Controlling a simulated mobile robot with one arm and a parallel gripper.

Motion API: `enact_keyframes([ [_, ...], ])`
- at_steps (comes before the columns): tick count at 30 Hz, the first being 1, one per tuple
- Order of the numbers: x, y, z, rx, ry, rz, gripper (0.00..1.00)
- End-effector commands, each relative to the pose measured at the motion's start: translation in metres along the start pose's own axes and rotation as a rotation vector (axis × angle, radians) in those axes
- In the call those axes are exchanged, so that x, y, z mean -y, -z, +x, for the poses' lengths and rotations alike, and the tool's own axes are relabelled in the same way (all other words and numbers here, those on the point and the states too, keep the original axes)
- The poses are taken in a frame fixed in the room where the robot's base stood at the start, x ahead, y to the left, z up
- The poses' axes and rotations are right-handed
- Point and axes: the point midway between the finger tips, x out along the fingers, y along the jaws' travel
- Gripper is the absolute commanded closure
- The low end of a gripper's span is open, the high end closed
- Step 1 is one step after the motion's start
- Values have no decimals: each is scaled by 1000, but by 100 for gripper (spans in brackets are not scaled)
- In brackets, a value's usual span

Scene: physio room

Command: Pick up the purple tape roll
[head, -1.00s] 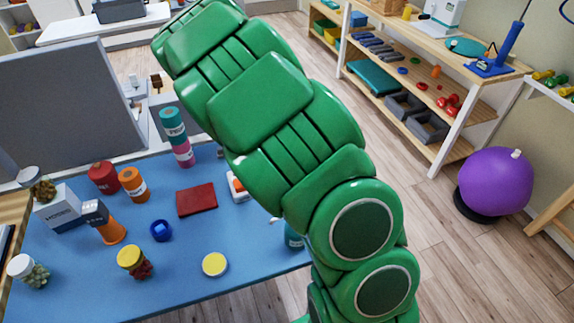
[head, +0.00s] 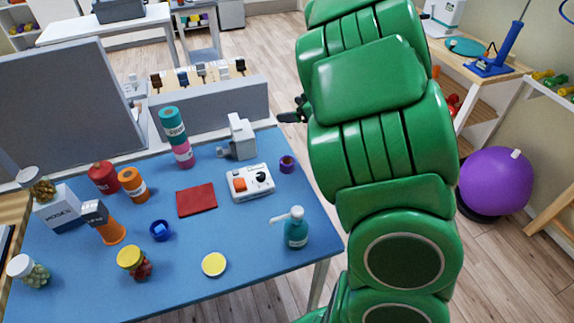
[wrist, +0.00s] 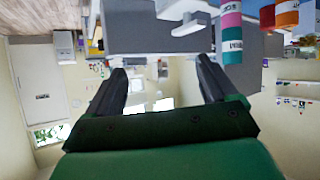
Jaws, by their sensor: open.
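The purple tape roll (head: 287,164) is a small, dark purple ring. It lies on the blue table (head: 330,240) near its far right edge, just right of the white device with the orange part. My gripper (head: 290,114) shows only as dark fingers beside my green arm, above and beyond the roll in the picture and apart from it. In the wrist view my gripper (wrist: 160,66) has its two dark fingers spread with nothing between them. I cannot make out the purple roll in the wrist view.
Around the roll stand the white device (head: 249,182), a grey-white machine (head: 238,138) and a teal pump bottle (head: 296,228). A stacked teal and pink roll (head: 172,126) stands farther left. A grey partition (head: 220,112) rises behind the table. A purple ball (head: 495,182) sits at right.

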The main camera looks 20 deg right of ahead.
Motion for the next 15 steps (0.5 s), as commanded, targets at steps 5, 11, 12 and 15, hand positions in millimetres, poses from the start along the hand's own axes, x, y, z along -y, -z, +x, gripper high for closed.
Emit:
enact_keyframes([
  [5,11,-13,-32,-48,35,20,14],
  [11,23,-20,-56,-97,63,38,14],
  [12,25,-21,-60,-106,67,41,14],
  [15,32,-22,-70,-130,79,50,14],
])
